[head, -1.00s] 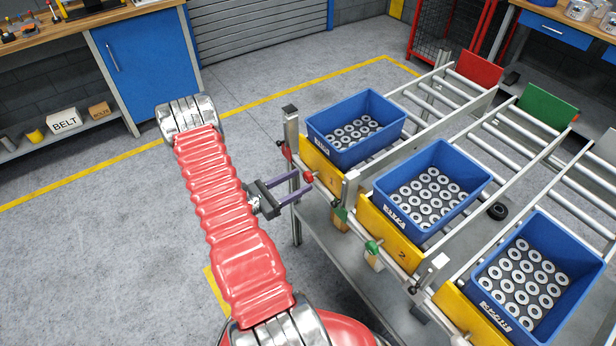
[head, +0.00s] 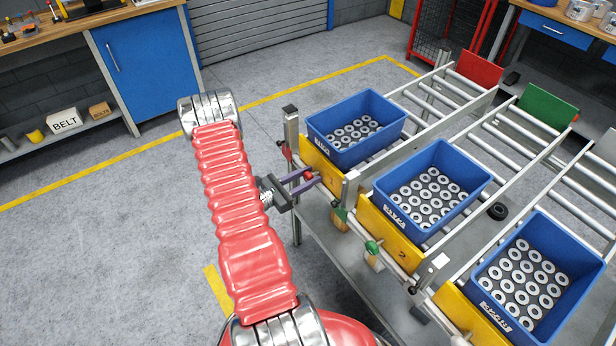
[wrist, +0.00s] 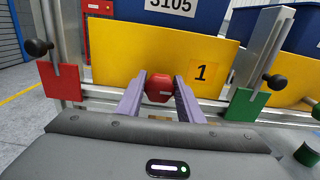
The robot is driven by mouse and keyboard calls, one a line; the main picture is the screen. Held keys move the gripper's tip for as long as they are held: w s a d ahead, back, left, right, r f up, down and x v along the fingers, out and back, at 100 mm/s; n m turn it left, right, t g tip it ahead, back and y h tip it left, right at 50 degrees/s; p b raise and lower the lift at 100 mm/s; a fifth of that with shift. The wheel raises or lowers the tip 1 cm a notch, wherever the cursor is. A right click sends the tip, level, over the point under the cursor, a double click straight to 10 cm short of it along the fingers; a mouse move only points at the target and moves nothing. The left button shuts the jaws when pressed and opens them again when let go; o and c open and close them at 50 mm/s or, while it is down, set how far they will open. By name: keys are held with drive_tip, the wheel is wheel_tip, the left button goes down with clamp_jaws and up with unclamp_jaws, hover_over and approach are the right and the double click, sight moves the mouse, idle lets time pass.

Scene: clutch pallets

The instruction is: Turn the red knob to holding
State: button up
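The red knob (wrist: 159,87) sits low on the front of the yellow plate marked 1 (wrist: 118,55). In the head view the red knob (head: 308,174) shows at the tips of my gripper (head: 306,180). My gripper (wrist: 160,92) is open, with one purple finger on each side of the knob in the wrist view. I cannot tell whether either finger touches it.
A red tab with a black ball handle (wrist: 38,48) stands left of the knob, and a green tab (wrist: 250,104) with another black handle stands right. A green knob (head: 373,247) is on the neighbouring lane. Blue bins (head: 357,160) of metal rings sit on the rollers behind.

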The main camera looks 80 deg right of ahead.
clamp_jaws()
drive_tip(key=shift+w, duration=0.1)
idle(0.4)
